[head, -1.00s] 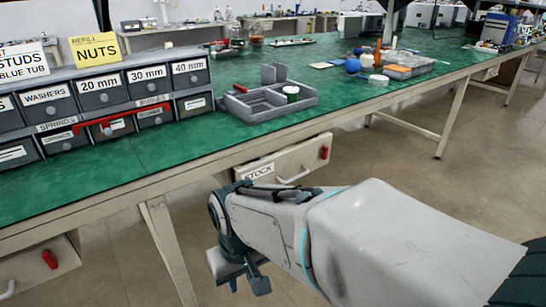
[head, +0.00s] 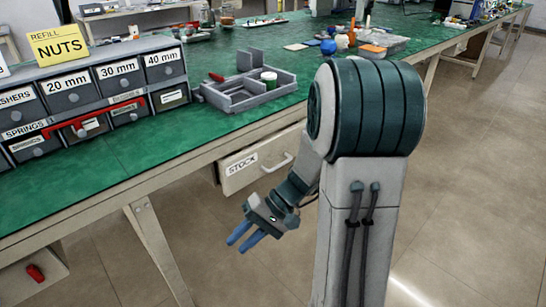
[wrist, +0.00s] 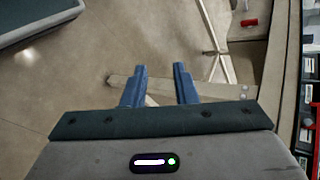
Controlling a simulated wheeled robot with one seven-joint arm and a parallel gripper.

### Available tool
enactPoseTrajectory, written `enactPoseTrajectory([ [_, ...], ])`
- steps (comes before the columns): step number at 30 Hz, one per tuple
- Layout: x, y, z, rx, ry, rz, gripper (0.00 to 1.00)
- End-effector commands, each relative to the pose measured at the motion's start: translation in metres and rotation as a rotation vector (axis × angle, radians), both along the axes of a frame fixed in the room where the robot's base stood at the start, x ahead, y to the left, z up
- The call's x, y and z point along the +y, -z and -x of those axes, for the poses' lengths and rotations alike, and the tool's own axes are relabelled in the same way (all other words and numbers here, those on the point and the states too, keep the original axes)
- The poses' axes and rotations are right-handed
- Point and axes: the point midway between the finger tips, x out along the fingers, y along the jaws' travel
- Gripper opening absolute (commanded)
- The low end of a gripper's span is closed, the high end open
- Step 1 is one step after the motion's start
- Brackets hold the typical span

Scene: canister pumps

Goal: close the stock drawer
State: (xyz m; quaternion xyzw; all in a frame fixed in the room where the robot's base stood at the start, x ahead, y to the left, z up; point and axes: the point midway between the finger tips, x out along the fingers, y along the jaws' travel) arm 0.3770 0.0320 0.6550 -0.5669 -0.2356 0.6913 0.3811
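The stock drawer (head: 236,180) is under the green bench in the head view. It has a cream front, a STOCK label and a pale bar handle (head: 276,164). Its front seems to stand out from the bench; how far I cannot tell. My arm hides its right end. My gripper (head: 244,238) is below and in front of the drawer, apart from it, with blue fingers pointing down and left. In the wrist view the fingers of my gripper (wrist: 160,72) are apart with nothing between them. I cannot make out the stock drawer in that view.
The green bench (head: 150,150) carries labelled small drawers (head: 72,98) and a grey divided tray (head: 222,98). A bench leg (head: 158,245) stands left of my gripper. Another front with a red knob (head: 35,273) is at lower left. The floor (head: 470,200) at right is clear.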

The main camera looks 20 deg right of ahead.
Motion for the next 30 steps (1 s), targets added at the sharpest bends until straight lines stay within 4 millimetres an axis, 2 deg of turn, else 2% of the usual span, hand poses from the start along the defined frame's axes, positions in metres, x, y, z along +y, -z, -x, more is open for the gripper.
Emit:
enactPoseTrajectory([
  [5,-0.031,0.002,-0.052,-0.098,0.213,-0.28,0.26],
  [8,-0.06,0.006,-0.08,-0.195,0.357,-0.408,0.26],
  [13,-0.129,0.02,-0.118,-0.402,0.646,-0.557,0.26],
  [18,-0.2,0.042,-0.133,-0.6,0.918,-0.6,0.26],
  [21,-0.231,0.054,-0.134,-0.683,1.034,-0.591,0.26],
  [25,-0.254,0.063,-0.133,-0.745,1.119,-0.575,0.26],
  [30,-0.257,0.065,-0.142,-0.766,1.143,-0.568,0.26],
])
